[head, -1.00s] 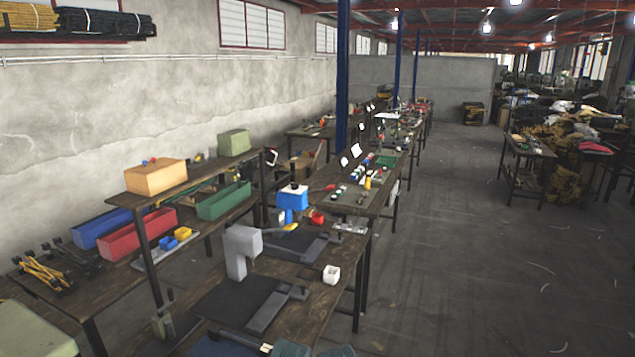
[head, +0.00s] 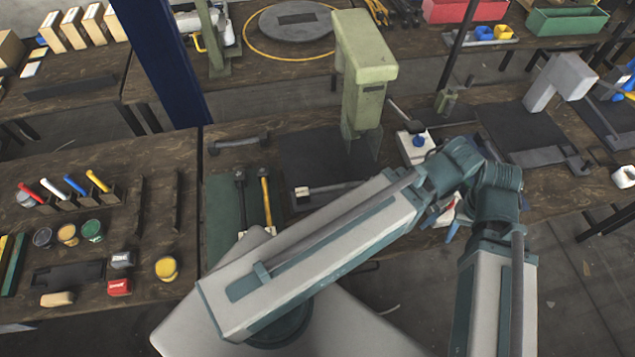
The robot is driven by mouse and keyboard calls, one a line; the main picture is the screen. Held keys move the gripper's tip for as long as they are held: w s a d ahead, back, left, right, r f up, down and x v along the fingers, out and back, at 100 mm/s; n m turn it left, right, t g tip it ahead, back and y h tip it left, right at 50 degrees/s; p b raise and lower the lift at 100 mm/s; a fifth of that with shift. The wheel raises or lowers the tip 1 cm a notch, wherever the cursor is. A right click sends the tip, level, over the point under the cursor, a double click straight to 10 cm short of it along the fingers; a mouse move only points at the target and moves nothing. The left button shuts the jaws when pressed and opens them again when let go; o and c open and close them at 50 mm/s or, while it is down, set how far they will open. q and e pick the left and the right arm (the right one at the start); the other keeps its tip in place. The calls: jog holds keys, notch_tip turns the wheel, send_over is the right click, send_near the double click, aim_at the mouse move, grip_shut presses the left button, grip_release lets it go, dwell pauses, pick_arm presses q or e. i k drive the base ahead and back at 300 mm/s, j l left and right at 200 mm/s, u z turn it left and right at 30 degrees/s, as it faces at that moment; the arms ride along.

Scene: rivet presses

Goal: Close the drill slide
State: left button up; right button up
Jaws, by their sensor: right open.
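A green press (head: 365,75) stands on the bench at the centre, over a dark mat (head: 312,155). A low grey bar (head: 340,187) with a pale block (head: 302,196) at its left end lies in front of it, partly hidden by my arm. It may be the drill slide; I cannot tell how far open it is. A pale grey press (head: 562,80) stands to the right, with another dark bar (head: 545,156) in front. My right arm crosses the lower middle; its gripper's jaws are open, but the fingertips are hard to make out. My left gripper is not in view.
A white box with a blue knob (head: 417,147) sits right of the green press. Black and yellow-handled tools lie on a green mat (head: 222,215). Coloured markers, paint pots and a red block (head: 119,287) cover the left table. A blue post (head: 160,60) rises behind. Floor is free at lower right.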

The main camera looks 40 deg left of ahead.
aim_at(319, 201)
jog(key=j+u, duration=0.15)
jog(key=u, duration=0.15)
jog(key=j+u, duration=0.2)
jog(key=u, duration=0.15)
jog(key=k+u, duration=0.3)
jog(key=k, duration=0.45)
